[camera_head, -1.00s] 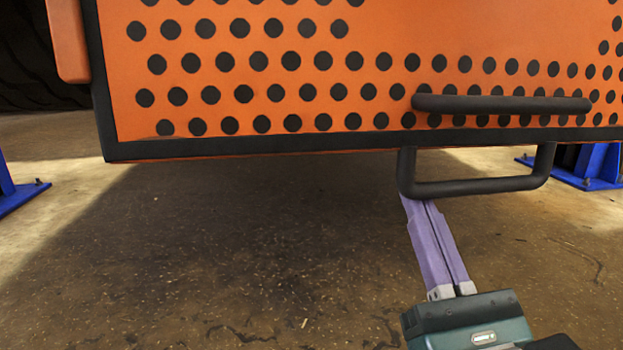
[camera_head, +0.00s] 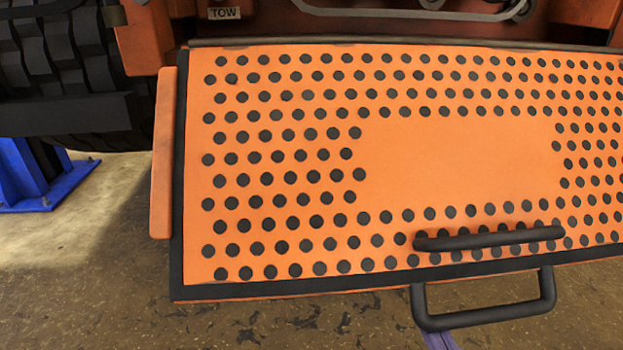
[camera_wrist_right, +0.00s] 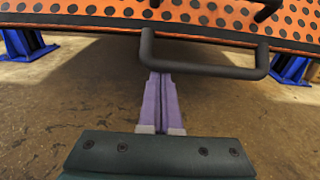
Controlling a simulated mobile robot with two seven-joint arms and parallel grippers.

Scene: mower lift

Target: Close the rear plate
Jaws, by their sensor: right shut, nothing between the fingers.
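The rear plate (camera_head: 455,160) is an orange panel with black round holes and a black rim, filling most of the head view. Its lower edge also shows across the top of the right wrist view (camera_wrist_right: 110,16). A black bar handle (camera_head: 490,239) is on its face, and a black loop handle (camera_head: 485,317) hangs below its lower edge. My right gripper (camera_wrist_right: 160,76) has purple fingers, shut and empty, with the tips at the left lower corner of the loop handle (camera_wrist_right: 205,69); contact is unclear. In the head view only its fingertips (camera_head: 436,338) show. My left gripper is not in view.
A black tyre (camera_head: 60,60) and a blue stand (camera_head: 35,175) are at the left. Orange machine body with a TOW label (camera_head: 224,13) is above the plate. The concrete floor (camera_head: 80,265) under and beside the plate is bare.

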